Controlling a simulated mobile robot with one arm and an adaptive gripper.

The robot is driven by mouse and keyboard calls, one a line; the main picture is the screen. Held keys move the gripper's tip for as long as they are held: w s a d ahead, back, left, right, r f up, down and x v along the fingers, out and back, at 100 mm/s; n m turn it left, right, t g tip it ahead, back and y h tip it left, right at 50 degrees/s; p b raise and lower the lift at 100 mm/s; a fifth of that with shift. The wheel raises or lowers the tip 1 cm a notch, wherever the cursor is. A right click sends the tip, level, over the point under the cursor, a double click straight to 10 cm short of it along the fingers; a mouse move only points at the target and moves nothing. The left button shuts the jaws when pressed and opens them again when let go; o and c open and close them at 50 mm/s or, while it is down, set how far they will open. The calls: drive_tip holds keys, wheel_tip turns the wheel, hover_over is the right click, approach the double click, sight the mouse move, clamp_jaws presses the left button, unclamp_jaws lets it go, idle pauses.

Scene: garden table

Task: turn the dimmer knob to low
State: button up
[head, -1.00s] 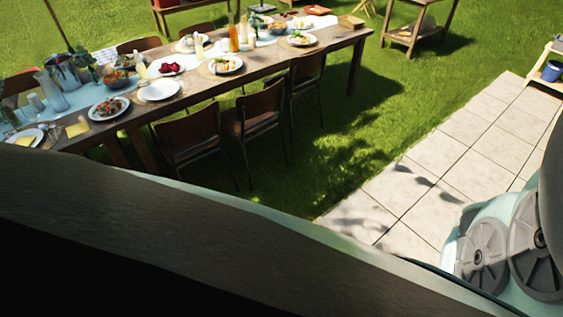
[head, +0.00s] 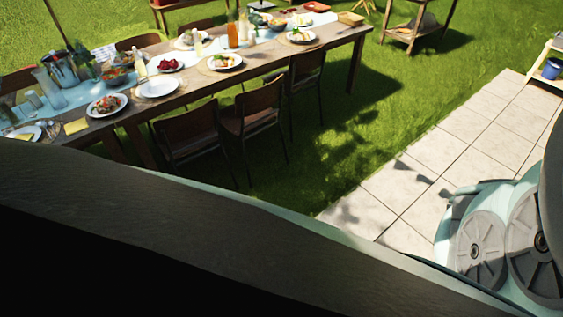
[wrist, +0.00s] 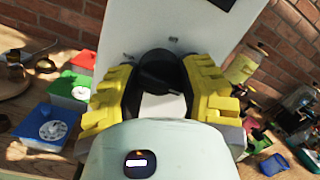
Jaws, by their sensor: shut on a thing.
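In the wrist view, a round black dimmer knob (wrist: 157,71) sits on a pale upright panel (wrist: 133,32). My gripper (wrist: 161,75) has its yellow fingers on both sides of the knob and is shut on it. The fingers hide the knob's sides, and no setting mark on it can be read. The knob and my gripper do not show in the head view.
Wooden worktops flank the panel, with green (wrist: 72,86) and blue (wrist: 50,125) containers at left and several items at right, before a brick wall (wrist: 285,38). In the head view, a laid dining table (head: 190,95) with chairs stands on grass beside a paved path (head: 450,150).

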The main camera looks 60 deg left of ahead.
drive_tip(key=shift+w+a+f, duration=0.1)
drive_tip(key=shift+a+f, duration=0.05)
drive_tip(key=shift+f, duration=0.05)
drive_tip(key=o, duration=1.2)
drive_tip(key=shift+r, duration=0.1)
drive_tip(key=a, duration=0.4)
drive_tip(key=a+f, duration=0.1)
drive_tip(key=a, duration=0.2)
drive_tip(key=s+a, duration=0.1)
drive_tip(key=a, duration=0.3)
drive_tip(key=shift+s+a+f, duration=0.1)
drive_tip(key=shift+a+f, duration=0.1)
drive_tip(key=shift+a, duration=0.1)
drive_tip(key=shift+f, duration=0.1)
